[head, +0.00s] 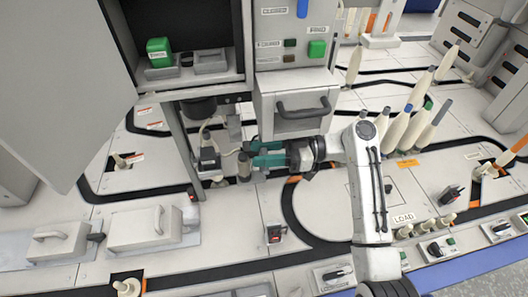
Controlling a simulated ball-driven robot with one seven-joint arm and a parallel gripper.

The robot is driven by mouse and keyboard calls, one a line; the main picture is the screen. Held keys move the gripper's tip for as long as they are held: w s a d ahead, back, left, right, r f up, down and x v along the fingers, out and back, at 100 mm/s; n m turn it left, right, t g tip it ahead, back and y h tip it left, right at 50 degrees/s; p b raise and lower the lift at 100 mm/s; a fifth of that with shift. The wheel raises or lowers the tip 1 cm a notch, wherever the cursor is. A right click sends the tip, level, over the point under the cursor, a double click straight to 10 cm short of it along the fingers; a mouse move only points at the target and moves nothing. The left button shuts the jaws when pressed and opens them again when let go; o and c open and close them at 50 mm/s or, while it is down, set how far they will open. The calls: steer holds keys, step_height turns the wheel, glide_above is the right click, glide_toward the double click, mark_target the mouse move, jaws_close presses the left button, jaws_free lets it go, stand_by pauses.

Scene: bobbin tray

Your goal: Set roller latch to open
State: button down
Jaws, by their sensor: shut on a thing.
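My gripper (252,155) has teal fingers and reaches left from the arm, below the grey drawer front. It is shut on a small grey cylindrical part, seemingly the roller latch (243,166), which stands upright at the fingertips. The fingers partly hide it. Whether the latch is set open or closed cannot be told at this size.
A drawer front with a dark handle (302,108) hangs just above my gripper. A grey post (180,150) and small box-like mechanism (209,160) stand to the left. A large cabinet door (62,80) is swung open. Several pale bobbins (398,130) stand at right.

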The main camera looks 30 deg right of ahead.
steer(key=c, duration=1.1)
jaws_free()
steer(key=shift+d, duration=0.15)
steer(key=p+v, duration=0.2)
steer(key=v, duration=0.8)
steer(key=shift+s+d+p, duration=0.15)
steer(key=shift+d+p, duration=0.15)
steer(key=shift+d, duration=0.1)
